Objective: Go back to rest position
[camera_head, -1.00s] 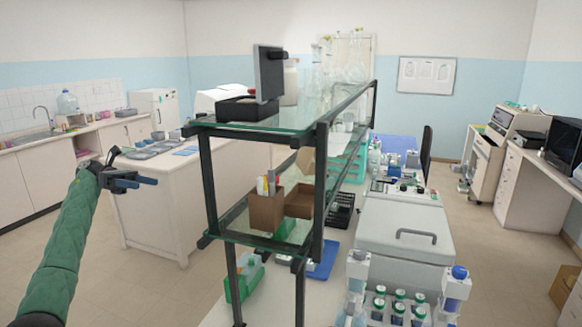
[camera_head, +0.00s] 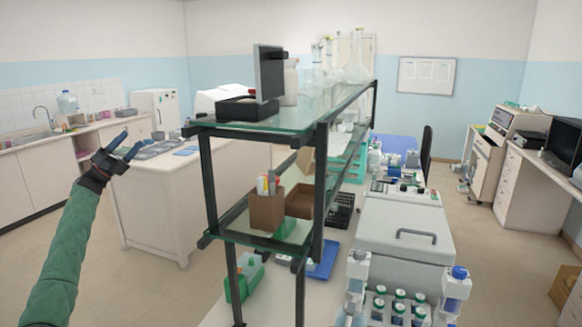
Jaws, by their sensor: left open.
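My left gripper (camera_head: 126,146) is at the left of the head view, at the end of my green-sleeved arm. Its two blue fingers are apart, with nothing between them. It points up and to the right, in front of the white island bench (camera_head: 150,205) in the picture. It is clear of the glass shelf rack to its right. My right gripper is not in view.
The dark-framed glass shelf rack (camera_head: 319,190) stands in the middle, with glassware and a black device on top. A grey lidded machine (camera_head: 405,235) and a rack of green-capped bottles (camera_head: 398,305) are at right. Open floor (camera_head: 90,260) lies at left.

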